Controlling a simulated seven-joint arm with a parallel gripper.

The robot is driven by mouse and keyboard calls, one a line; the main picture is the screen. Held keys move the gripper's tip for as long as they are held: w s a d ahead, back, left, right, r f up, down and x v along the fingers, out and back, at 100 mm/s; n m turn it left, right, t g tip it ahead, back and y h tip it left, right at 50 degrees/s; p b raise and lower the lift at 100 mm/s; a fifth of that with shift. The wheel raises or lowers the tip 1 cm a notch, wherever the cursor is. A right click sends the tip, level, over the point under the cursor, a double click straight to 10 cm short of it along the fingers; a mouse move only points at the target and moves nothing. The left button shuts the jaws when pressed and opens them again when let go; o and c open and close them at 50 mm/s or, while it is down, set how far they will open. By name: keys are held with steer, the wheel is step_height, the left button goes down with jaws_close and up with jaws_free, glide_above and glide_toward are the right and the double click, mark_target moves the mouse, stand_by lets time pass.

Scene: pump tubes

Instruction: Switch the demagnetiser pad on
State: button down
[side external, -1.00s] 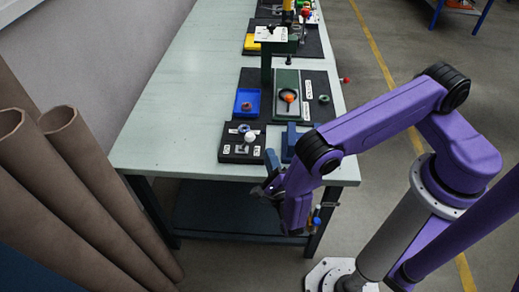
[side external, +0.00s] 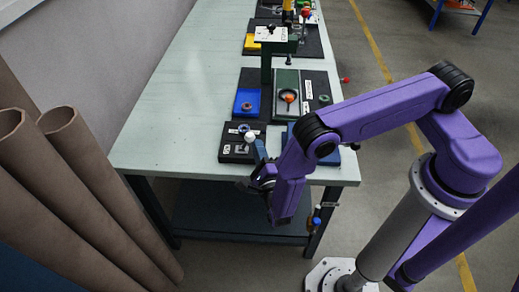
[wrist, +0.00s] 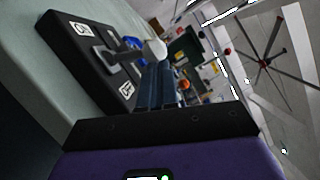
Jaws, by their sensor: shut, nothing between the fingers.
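The demagnetiser pad, a black box (side external: 229,157), sits at the near end of the bench. It also shows in the wrist view (wrist: 70,45), with an ON label (wrist: 81,28) at its far end and an OFF label (wrist: 127,89) nearer my fingers. A grey lever with a white knob (wrist: 155,49) rises from between the labels; the knob (side external: 249,137) also shows in the side view. I cannot tell which way the lever is set. My gripper (side external: 258,148) is shut and empty, its blue fingertips (wrist: 156,84) close beside the knob on the OFF side; contact is unclear.
A dark green stand (side external: 266,65) rises farther back. The pale bench top (side external: 180,110) left of the pad is clear. Brown tubes (side external: 75,170) stand at left.

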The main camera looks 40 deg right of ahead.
steer(key=shift+w+a+r+n, duration=0.1)
steer(key=shift+w+r+n, duration=0.1)
steer(key=shift+n, duration=0.2)
steer(key=n, duration=0.1)
steer(key=a+r+n, duration=0.1)
steer(key=w+n+g+y, duration=0.1)
steer(key=shift+w+a+r+n, duration=0.1)
steer(key=shift+a+r+n, duration=0.15)
steer(key=shift+n, duration=0.15)
steer(key=shift+w+a+r+n+g, duration=0.15)
steer(key=shift+w+a+n+g, duration=0.45)
steer(key=shift+n, duration=0.55)
steer(key=shift+w+a+r+n+g, duration=0.15)
steer(key=shift+w+a+n+g, duration=0.35)
steer(key=shift+n, duration=0.65)
steer(key=shift+w, duration=0.1)
glide_toward(247, 137)
steer(key=s, duration=0.1)
steer(key=s+a+r, duration=0.2)
steer(key=s, duration=0.1)
steer(key=shift+s, duration=0.15)
